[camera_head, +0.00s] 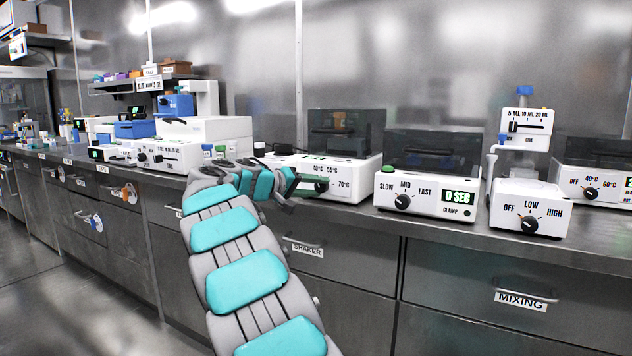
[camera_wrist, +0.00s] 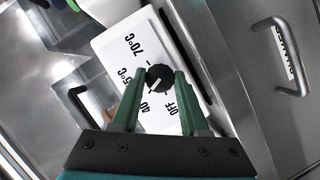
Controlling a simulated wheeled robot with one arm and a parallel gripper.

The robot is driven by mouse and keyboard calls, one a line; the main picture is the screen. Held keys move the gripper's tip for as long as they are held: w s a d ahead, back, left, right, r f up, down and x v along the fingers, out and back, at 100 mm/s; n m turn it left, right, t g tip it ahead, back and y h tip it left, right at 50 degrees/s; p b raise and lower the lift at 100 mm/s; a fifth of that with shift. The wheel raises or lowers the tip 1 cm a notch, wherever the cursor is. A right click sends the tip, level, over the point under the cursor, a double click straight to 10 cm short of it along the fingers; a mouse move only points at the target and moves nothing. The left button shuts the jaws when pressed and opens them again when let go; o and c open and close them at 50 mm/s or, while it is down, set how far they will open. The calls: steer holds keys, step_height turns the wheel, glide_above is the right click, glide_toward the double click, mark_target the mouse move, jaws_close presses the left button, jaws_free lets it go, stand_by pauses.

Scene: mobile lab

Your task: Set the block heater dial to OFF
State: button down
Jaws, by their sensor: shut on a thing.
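The block heater (camera_head: 352,184) is a white box with a dark clear cover (camera_head: 345,130), standing on the bench in the middle of the head view. Its front panel (camera_wrist: 112,45) fills the middle of the wrist view, with OFF, 40, 55 and 70 °C marks. Its round black dial (camera_wrist: 159,77) has a white pointer mark aimed down-left, toward the 40 side and away from OFF. My gripper (camera_wrist: 160,80) is shut on the dial, one green finger on each side. In the head view my gripper (camera_head: 306,187) reaches the heater's front, and my arm hides the OFF mark.
To the right stand a shaker (camera_head: 428,190) with a SLOW-MID-FAST dial, a mixer (camera_head: 527,208) and another OFF-40-60 °C device (camera_head: 597,185). Drawer handles stick out below the bench, including one handle (camera_wrist: 287,55) close on the right in the wrist view.

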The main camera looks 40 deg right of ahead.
steer(key=n+h+p, duration=0.1)
steer(key=n+p, duration=0.1)
steer(key=n, duration=0.1)
steer(key=shift+w+r+g, duration=0.1)
steer(key=shift+r+g, duration=0.05)
steer(key=shift+g, duration=0.25)
steer(key=n+h+p, duration=0.1)
steer(key=n+p, duration=0.1)
steer(key=n, duration=0.1)
steer(key=shift+h, duration=0.4)
steer(key=shift+f+n+h+p, duration=0.25)
steer(key=shift+n+h+p, duration=0.35)
steer(key=shift+n, duration=0.7)
steer(key=shift+f+n+h+p, duration=0.25)
steer(key=shift+n+p, duration=0.5)
steer(key=shift+n, duration=0.55)
steer(key=shift+a, duration=0.1)
steer(key=shift+c, duration=2.1)
jaws_free()
steer(key=a+f+b, duration=0.1)
steer(key=a, duration=0.6)
steer(key=shift+a+f, duration=0.15)
steer(key=shift+a, duration=0.2)
